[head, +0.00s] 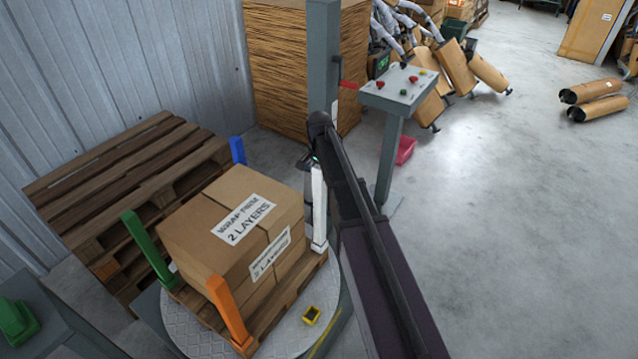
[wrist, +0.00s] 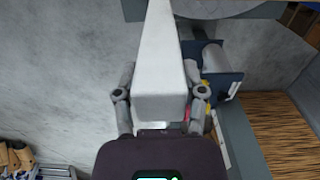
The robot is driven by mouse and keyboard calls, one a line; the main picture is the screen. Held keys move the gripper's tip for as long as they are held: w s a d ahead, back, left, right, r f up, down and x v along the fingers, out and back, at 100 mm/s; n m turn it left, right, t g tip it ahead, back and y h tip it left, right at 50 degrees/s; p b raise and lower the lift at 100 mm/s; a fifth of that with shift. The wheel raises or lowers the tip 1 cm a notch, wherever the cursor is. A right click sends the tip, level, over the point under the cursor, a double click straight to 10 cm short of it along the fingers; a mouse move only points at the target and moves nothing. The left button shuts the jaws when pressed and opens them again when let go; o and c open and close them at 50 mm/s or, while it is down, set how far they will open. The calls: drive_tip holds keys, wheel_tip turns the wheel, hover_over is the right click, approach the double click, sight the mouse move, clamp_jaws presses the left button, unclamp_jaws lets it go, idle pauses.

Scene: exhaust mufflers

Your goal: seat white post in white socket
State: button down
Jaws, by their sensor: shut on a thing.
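The white post (head: 317,205) stands close to upright at the right corner of the pallet, beside the stacked cartons. Its lower end meets a small white piece, the white socket (head: 319,247), at the turntable's edge; I cannot tell whether the post is inside it or just above. My gripper (head: 311,162) is at the post's upper end, partly hidden by my dark arm. In the wrist view my gripper (wrist: 160,112) has a finger on each side of the white post (wrist: 160,75), which runs away from the camera; its far end is cut off.
Cartons (head: 232,225) sit on a pallet on the round turntable (head: 205,338). Green (head: 139,240), orange (head: 228,310) and blue (head: 237,151) posts stand around it. A control pedestal (head: 400,90) stands behind my arm.

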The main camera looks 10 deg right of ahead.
sight(319, 182)
drive_tip(key=shift+f, duration=0.1)
drive_tip(key=shift+f+b, duration=1.85)
drive_tip(key=shift+b, duration=0.05)
drive_tip(key=shift+f, duration=0.15)
drive_tip(key=shift+c, duration=0.8)
unclamp_jaws()
wheel_tip(319, 182, up, 12)
drive_tip(key=p, duration=1.2)
drive_tip(key=shift+r, duration=0.2)
drive_tip(key=shift+s, duration=0.1)
